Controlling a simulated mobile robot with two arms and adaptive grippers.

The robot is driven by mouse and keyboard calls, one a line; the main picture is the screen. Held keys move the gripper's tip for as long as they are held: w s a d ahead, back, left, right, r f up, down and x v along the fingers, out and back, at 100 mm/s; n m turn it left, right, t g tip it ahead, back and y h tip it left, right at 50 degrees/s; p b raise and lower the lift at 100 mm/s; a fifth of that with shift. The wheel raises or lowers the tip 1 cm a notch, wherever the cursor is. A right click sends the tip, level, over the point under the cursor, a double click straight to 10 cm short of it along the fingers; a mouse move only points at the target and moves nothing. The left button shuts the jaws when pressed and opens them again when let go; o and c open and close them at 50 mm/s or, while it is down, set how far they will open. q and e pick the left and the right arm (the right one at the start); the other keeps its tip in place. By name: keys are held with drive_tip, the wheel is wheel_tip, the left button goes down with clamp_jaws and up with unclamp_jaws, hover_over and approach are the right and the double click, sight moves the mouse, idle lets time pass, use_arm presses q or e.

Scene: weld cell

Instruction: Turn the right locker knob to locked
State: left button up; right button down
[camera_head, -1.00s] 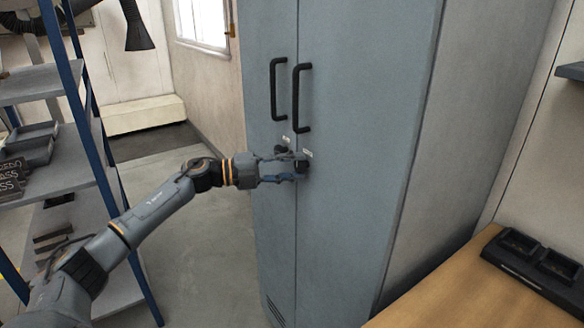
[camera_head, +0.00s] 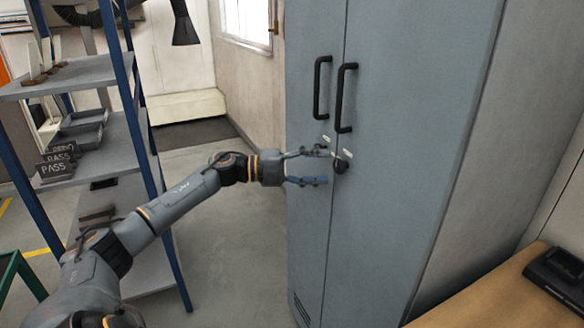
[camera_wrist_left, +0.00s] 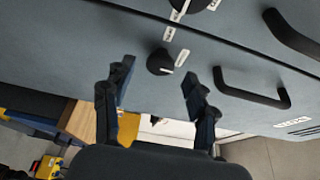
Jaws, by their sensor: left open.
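The grey-blue locker (camera_head: 385,220) has two doors, each with a black handle and a black round knob. The right knob (camera_head: 341,165) sits below the right handle (camera_head: 345,98). My left gripper (camera_head: 321,167) is open just left of this knob, its fingers apart and empty. In the left wrist view the right knob (camera_wrist_left: 160,62) shows beyond and between the open fingertips, apart from them. Its white mark points to the lower right of that picture, and small white labels lie beside it. The left knob (camera_wrist_left: 192,4) is cut off at the top edge there. My right gripper is out of view.
A blue-posted shelf rack (camera_head: 85,75) with trays and PASS signs stands left of my arm. A wooden bench (camera_head: 500,295) with a black holder (camera_head: 558,275) is at the lower right. The floor between rack and locker is clear.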

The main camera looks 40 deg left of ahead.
use_arm(q)
drive_tip(key=v, duration=0.9)
idle(0.3)
